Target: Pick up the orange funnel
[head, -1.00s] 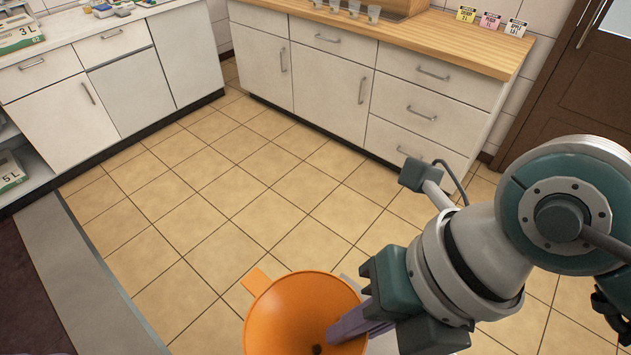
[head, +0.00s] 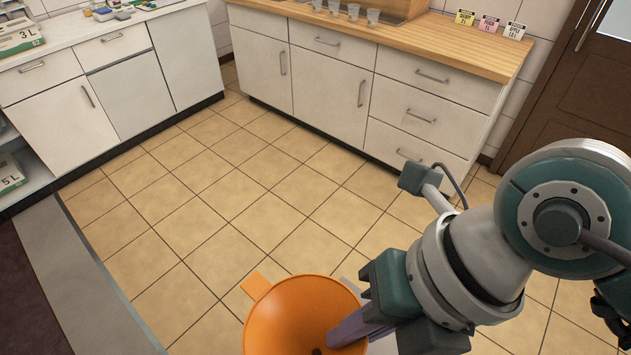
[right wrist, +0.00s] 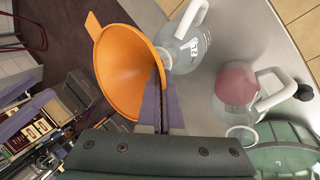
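The orange funnel (head: 290,310) is at the bottom middle of the head view, its wide mouth facing up and a flat tab sticking out at its upper left. My right gripper (head: 350,328) is at its right side. In the right wrist view the purple fingers (right wrist: 157,103) are closed together on the rim of the funnel (right wrist: 122,70). The funnel's lower part is cut off in the head view. My left gripper is not in view.
In the right wrist view, a clear jug (right wrist: 184,48) and a jug with reddish contents (right wrist: 236,85) stand on a grey surface near the funnel. White cabinets with a wooden counter (head: 455,38) are at the back. The tiled floor (head: 230,205) between is clear.

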